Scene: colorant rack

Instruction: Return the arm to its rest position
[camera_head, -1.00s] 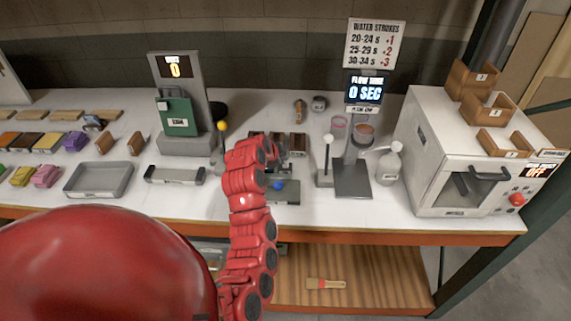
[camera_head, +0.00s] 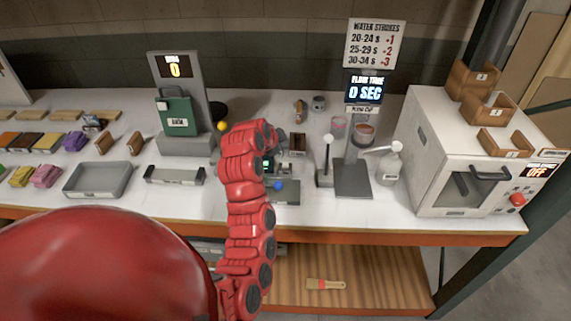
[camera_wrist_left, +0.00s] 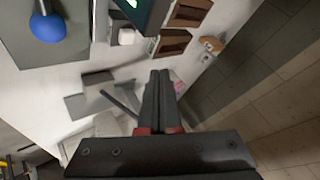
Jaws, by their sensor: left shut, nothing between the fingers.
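My left arm is the red jointed arm in the middle of the head view, its upper links (camera_head: 242,175) raised over the white bench (camera_head: 225,205). The fingers are above the bench and touch no object that I can see. My right gripper is in neither view.
A blue-knobbed device (camera_head: 278,186) and a brown box (camera_head: 297,144) stand close to the arm. A grey scale stand (camera_head: 185,145) is to its left. A flow-cup stand (camera_head: 352,180), a white bottle (camera_head: 388,165) and a white oven (camera_head: 430,150) are to its right.

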